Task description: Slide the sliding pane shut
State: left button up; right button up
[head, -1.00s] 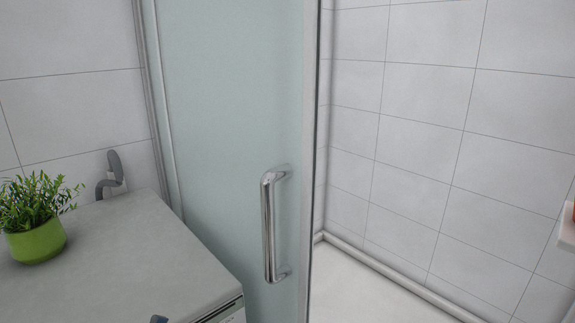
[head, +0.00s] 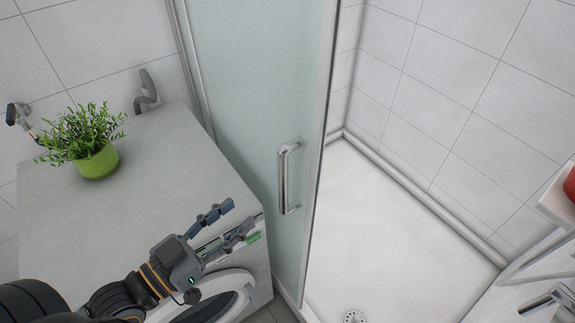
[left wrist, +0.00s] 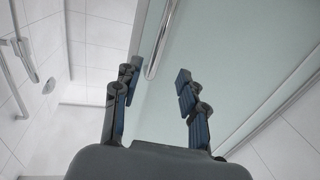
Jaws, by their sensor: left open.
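The sliding pane (head: 240,95) is frosted greenish glass with a metal edge, at the centre of the head view. It stands left of an open gap into the shower. Its upright chrome bar handle (head: 283,180) is near the pane's right edge. My left gripper (head: 244,217) is open and empty, left of the handle and apart from it, in front of the washing machine. In the left wrist view the pane (left wrist: 225,60) fills the upper right, and the handle (left wrist: 161,42) lies beyond the space between the open fingers (left wrist: 156,85). My right gripper is not in view.
A washing machine (head: 75,225) with a grey top stands at left, close under my left arm. A green potted plant (head: 96,160) sits on it. The white shower tray (head: 385,225) is clear, with a drain (head: 354,317). Taps (head: 550,297) are at lower right.

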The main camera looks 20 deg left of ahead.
aim_at(279, 181)
pick_arm(q)
jog(key=p+x, duration=0.3)
jog(key=x, duration=0.9)
jog(key=shift+a+r, duration=0.1)
jog(key=shift+x, duration=0.75)
jog(key=shift+p, duration=0.3)
grip_shut()
